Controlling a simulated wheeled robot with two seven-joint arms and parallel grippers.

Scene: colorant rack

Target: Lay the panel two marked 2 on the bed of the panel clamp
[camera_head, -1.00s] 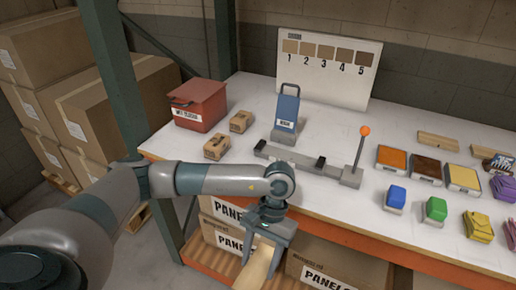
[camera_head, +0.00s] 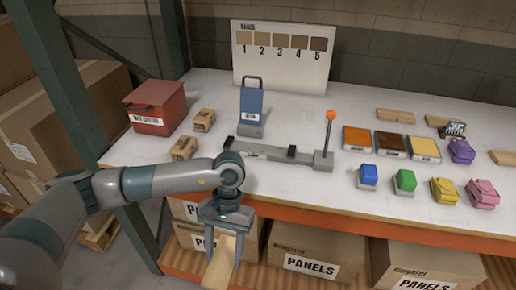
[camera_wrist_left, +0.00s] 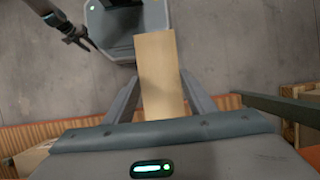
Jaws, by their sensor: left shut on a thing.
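The panel clamp (camera_head: 265,150) is a grey bar with dark end blocks and an orange-knobbed lever, lying on the white bench top. Nothing lies on its bed. My left gripper (camera_head: 222,250) is shut on a pale wooden panel (camera_head: 219,270), in front of the bench edge and lower than the clamp. The panel also shows in the left wrist view (camera_wrist_left: 160,75), pointing away between the fingers. I see no number on its visible face. My right gripper (camera_wrist_left: 78,38) appears small and dark at the upper left of the wrist view; its jaws are unclear.
A red box (camera_head: 156,108), small cartons (camera_head: 184,148) and a blue upright holder (camera_head: 252,110) stand near the clamp. Colour tiles (camera_head: 390,144) and coloured blocks (camera_head: 405,181) lie right. Cartons marked PANELS (camera_head: 310,250) sit under the orange-edged bench (camera_head: 330,216).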

